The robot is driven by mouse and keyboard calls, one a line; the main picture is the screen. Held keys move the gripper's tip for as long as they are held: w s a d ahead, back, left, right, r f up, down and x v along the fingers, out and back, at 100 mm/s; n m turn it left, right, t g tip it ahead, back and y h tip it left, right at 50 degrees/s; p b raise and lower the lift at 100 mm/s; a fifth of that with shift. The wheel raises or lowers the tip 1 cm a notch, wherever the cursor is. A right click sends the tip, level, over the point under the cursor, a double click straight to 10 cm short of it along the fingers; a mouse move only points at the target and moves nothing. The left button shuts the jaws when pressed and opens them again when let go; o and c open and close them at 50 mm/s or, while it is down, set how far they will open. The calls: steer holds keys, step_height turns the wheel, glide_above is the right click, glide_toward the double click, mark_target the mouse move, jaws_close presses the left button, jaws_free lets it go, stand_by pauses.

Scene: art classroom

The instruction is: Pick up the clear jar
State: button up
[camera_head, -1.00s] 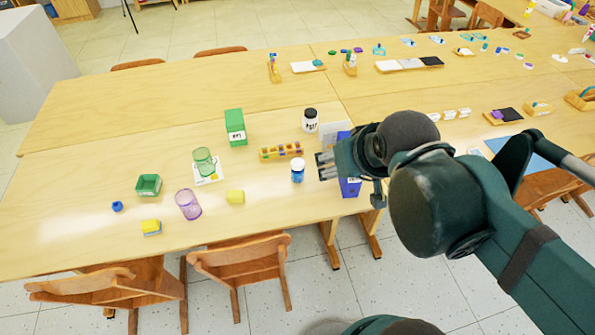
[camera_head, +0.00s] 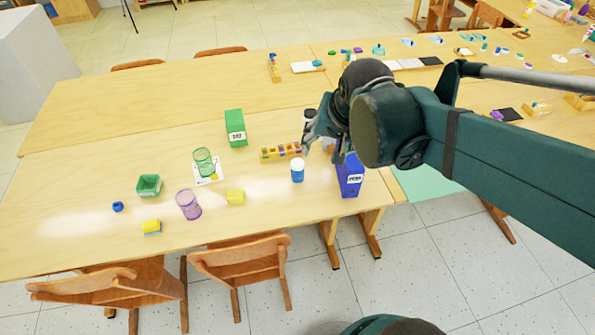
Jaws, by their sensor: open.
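No plainly clear jar can be made out for certain. My gripper (camera_head: 307,138) is open, above the table. It appears in front of the black-lidded jar and up and right of the blue-topped jar. I see nothing held in it. Whether it touches the black-lidded jar cannot be told.
A tray of small coloured pieces (camera_head: 281,151) is just left of my gripper; a blue box (camera_head: 350,176) is right. A green box (camera_head: 235,128), a see-through green cup (camera_head: 203,161) and a purple cup (camera_head: 188,204) stand left. The table's back left is bare.

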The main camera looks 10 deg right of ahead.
steer(key=w+a+f+m+g, duration=0.25)
steer(key=w+f+m, duration=0.35)
steer(key=w+f, duration=0.3)
steer(key=m+g+p, duration=0.1)
steer(key=m+g, duration=0.2)
steer(key=m, duration=0.3)
glide_above(297, 162)
steer(key=shift+t, duration=0.25)
steer(key=f, duration=1.1)
steer(key=shift+s+f, duration=0.1)
steer(key=shift+s, duration=0.1)
steer(key=shift+w+f, duration=0.15)
steer(key=shift+f, duration=0.4)
steer(key=shift+m, duration=0.3)
steer(key=shift+f, duration=1.3)
steer(key=shift+f+b, duration=0.8)
steer(key=shift+f, duration=1.8)
